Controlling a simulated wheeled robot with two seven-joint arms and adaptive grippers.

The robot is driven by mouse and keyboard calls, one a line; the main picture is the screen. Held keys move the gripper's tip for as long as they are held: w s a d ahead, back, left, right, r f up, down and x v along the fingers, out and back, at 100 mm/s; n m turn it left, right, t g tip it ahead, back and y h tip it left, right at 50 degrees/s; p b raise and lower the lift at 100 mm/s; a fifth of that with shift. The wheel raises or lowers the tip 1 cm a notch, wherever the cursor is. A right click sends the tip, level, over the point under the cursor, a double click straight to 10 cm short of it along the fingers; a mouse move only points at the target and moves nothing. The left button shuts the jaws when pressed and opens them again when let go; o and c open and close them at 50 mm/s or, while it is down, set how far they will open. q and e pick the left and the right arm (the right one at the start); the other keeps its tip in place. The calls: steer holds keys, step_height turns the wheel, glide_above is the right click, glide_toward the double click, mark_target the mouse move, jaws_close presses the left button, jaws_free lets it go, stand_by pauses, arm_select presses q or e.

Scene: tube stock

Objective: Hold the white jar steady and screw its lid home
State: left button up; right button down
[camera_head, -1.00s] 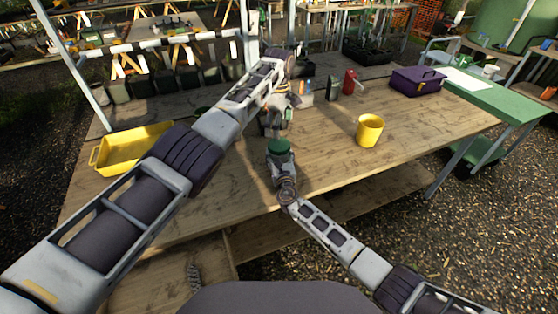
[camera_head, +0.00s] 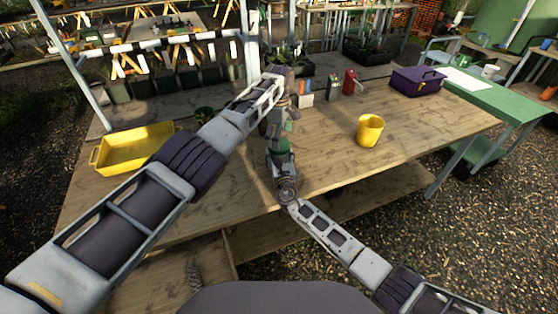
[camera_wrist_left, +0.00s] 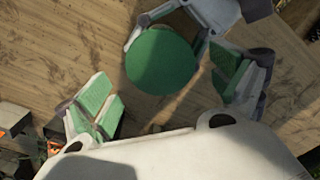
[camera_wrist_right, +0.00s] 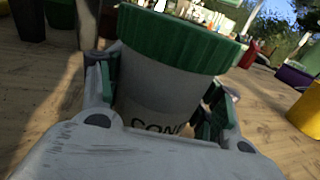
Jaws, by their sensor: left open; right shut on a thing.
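The white jar (camera_wrist_right: 165,88) stands upright between the fingers of my right gripper (camera_wrist_right: 160,110), which is shut on it. Its green lid (camera_wrist_right: 180,38) sits on top; whether it is fully seated I cannot tell. In the left wrist view the lid (camera_wrist_left: 161,62) is seen from above as a green disc. My left gripper (camera_wrist_left: 165,95) is open, its green-padded fingers spread on either side of and apart from the lid. In the head view the lid (camera_head: 280,146) shows below my left gripper (camera_head: 279,128), and the jar is mostly hidden by my right gripper (camera_head: 281,160).
A yellow tray (camera_head: 130,150) lies at the table's left. A yellow mug (camera_head: 369,131) stands to the right. A purple box (camera_head: 417,81), a red container (camera_head: 350,82) and small items are at the back. The wooden table (camera_head: 330,155) is clear between jar and mug.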

mark_target(279, 157)
arm_select(q)
steer(key=shift+f, duration=1.6)
